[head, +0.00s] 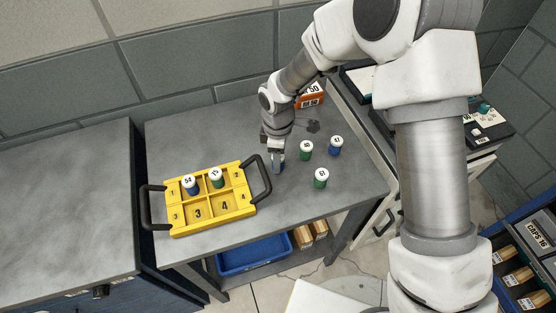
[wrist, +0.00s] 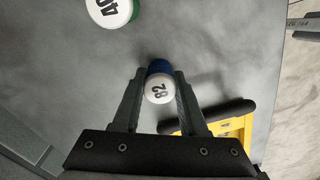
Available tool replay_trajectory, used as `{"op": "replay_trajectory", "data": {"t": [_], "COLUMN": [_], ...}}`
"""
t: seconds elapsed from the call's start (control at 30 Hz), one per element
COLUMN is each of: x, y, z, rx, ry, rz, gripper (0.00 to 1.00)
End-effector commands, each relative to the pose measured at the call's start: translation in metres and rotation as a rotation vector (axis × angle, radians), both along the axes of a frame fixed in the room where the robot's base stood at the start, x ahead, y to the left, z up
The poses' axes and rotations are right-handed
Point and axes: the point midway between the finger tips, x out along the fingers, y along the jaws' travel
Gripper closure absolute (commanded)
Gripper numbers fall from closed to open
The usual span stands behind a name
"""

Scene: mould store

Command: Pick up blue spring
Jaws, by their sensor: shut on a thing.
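A blue spring (head: 278,167) with a white cap stands on the grey table to the right of the yellow tray. My gripper (head: 276,152) is above it, pointing down, and hides most of it. In the wrist view my gripper (wrist: 160,74) is shut on this blue spring (wrist: 159,67), whose white cap reads 28 or 82. Whether it touches the table is hard to tell. Another blue spring (head: 336,150) stands farther right. A third blue spring (head: 191,189) is in compartment 1 of the yellow tray (head: 213,228).
Two green springs (head: 306,152) (head: 321,183) stand right of my gripper; one green spring (wrist: 112,10) shows in the wrist view. A green spring (head: 216,181) is in compartment 2; compartments 3 and 4 are empty. Black handles (head: 262,177) flank the tray. An orange box (head: 311,99) stands behind.

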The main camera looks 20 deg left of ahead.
Motion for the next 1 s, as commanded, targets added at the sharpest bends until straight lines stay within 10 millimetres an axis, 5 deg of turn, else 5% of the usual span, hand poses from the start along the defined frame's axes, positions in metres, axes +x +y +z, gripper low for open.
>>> {"op": "replay_trajectory", "data": {"t": [0.27,0.47,1.0], "x": [0.000,0.002,-0.039], "y": [0.000,0.000,-0.093], "z": [0.009,0.043,0.102], "rx": [0.001,0.003,0.000], "ry": [-0.002,-0.005,-0.002], "rz": [0.000,-0.002,-0.003], "gripper": [1.00,1.00,1.00]}}
